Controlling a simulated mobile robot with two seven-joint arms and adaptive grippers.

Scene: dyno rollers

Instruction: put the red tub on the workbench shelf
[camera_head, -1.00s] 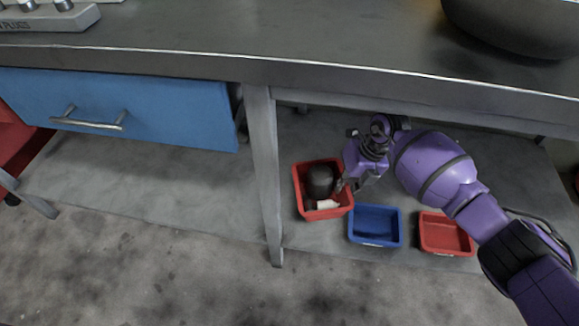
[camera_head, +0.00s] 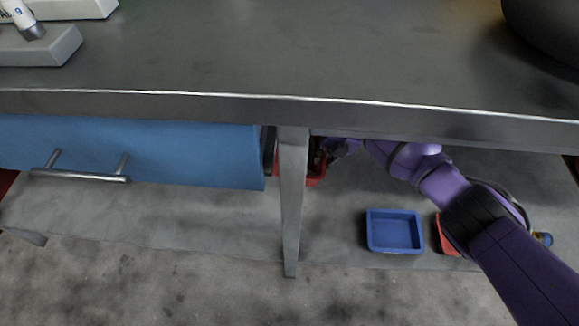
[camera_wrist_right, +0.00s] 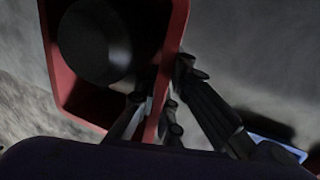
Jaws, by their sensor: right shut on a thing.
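A red tub (camera_head: 316,180) is under the workbench top, partly hidden behind the grey leg and my right gripper. It also fills the left of the right wrist view (camera_wrist_right: 60,75), tilted in that picture, with a dark round object (camera_wrist_right: 95,40) inside. My right gripper (camera_head: 330,155) is shut on the tub's wall; in the wrist view its fingers (camera_wrist_right: 158,110) sit on either side of that wall. The lower shelf (camera_head: 335,235) spans below the bench. I cannot tell whether the tub touches it. My left gripper is not in view.
A blue tub (camera_head: 395,230) stands on the shelf. Another red tub (camera_head: 446,238) beside it is mostly hidden by my arm. The grey leg (camera_head: 291,205) and the bench's front edge (camera_head: 420,120) are close to the held tub. A blue drawer (camera_head: 200,155) is left.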

